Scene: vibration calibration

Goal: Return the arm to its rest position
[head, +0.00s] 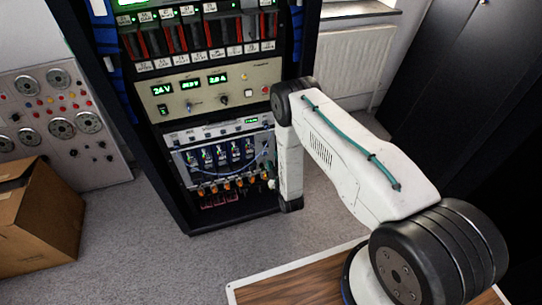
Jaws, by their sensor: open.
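My white arm (365,170) rises from its black and white base joint at the lower right. It reaches left to an elbow in front of the equipment rack. From there the forearm (290,160) hangs down to a dark wrist joint (291,204) by the rack's lower right edge. My gripper's fingers cannot be made out and seem hidden behind the forearm and wrist. No held object shows.
The rack (137,110) holds a lit 24V power panel (217,88) and a lower unit (222,155) with cables and orange connectors. A grey gauge panel (60,125) and a cardboard box (38,222) stand left. A radiator (345,62) is behind. Carpet (165,240) is clear.

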